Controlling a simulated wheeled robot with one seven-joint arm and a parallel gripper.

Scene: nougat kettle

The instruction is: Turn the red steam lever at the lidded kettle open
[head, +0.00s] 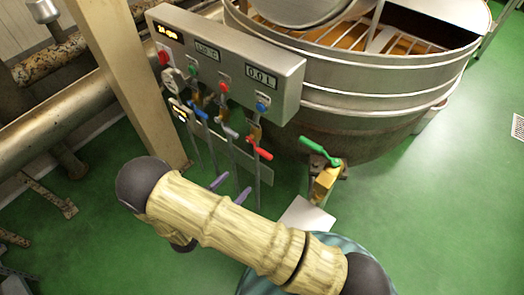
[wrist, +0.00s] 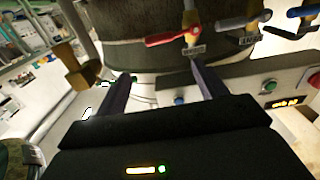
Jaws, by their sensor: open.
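The red lever (head: 259,149) hangs on a thin vertical pipe below the control box, beside the kettle (head: 370,120). In the wrist view the red lever (wrist: 168,39) lies near the top middle, roughly level, with a small label by its valve. My gripper (head: 231,188) is open and empty, low in front of the pipes and below the red lever in the picture. In the wrist view both dark purple fingers of my gripper (wrist: 163,88) point towards the red lever, apart from it. My arm hides part of the floor below.
A grey lever (head: 228,132) and a blue lever (head: 197,110) hang left of the red one. The control box (head: 225,60) overhangs them. A green lever (head: 318,150) on a brass valve stands to the right. A beige post (head: 130,80) stands left.

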